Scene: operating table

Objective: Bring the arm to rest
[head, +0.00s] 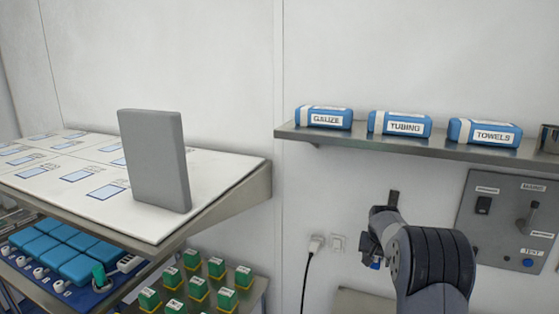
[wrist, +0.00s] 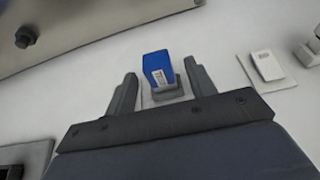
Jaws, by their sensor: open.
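My arm reaches toward the white wall in the head view, right of centre. My gripper (head: 383,232) is largely hidden there by its own wrist. In the wrist view its two fingers (wrist: 159,80) are spread apart. A blue block with a white label (wrist: 159,68), perhaps a plug, shows between the fingers on a small grey base against a pale wall plate. I see gaps at both sides of it, and cannot tell how deep it lies between them. A bit of blue (head: 375,264) also shows beneath the gripper in the head view.
A shelf (head: 400,144) with blue packs labelled GAUZE, TUBING and TOWELS is above my arm. A grey control panel (head: 510,222) is at right. A white plug with a cable (head: 315,243) and a wall switch (head: 338,242) are at left. A grey slab (head: 155,160) stands on a white-topped surface.

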